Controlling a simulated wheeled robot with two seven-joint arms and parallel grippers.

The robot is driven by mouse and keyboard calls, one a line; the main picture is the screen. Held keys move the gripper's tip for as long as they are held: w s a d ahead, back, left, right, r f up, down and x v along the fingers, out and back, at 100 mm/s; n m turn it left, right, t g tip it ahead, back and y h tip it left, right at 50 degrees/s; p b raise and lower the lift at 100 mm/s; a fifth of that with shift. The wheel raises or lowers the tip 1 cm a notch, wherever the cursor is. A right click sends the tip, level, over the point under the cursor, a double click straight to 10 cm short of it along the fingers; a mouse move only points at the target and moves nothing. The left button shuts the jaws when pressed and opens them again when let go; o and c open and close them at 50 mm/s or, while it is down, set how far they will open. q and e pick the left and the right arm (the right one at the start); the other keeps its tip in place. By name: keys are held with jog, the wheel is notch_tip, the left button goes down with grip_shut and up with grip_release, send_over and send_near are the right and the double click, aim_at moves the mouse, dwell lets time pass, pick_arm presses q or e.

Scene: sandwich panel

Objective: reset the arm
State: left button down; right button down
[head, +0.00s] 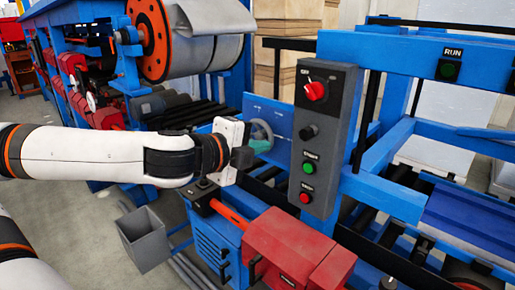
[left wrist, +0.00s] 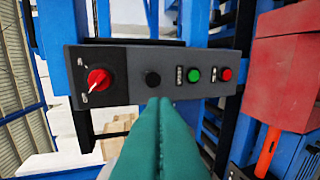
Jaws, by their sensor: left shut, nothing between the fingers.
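My left gripper (head: 262,146) reaches in from the left, just left of the grey control panel (head: 323,190). Its teal fingers (left wrist: 160,108) are shut together and empty, with tips over the panel's edge below the black knob (left wrist: 152,78) in the left wrist view. I cannot tell whether they touch the panel. The panel carries a red rotary switch (head: 315,91), the black knob (head: 308,132), a green button (head: 309,167) and a red button (head: 305,197). The switch (left wrist: 98,79), green button (left wrist: 194,74) and red button (left wrist: 226,74) also show in the left wrist view. My right gripper is not in view.
A red box (head: 290,246) on a blue machine sits below the panel. A grey bin (head: 144,238) stands on the floor under my arm. A large roll (head: 152,38) is at upper left. Blue frame beams (head: 470,140) fill the right. A green RUN button (head: 448,70) is at upper right.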

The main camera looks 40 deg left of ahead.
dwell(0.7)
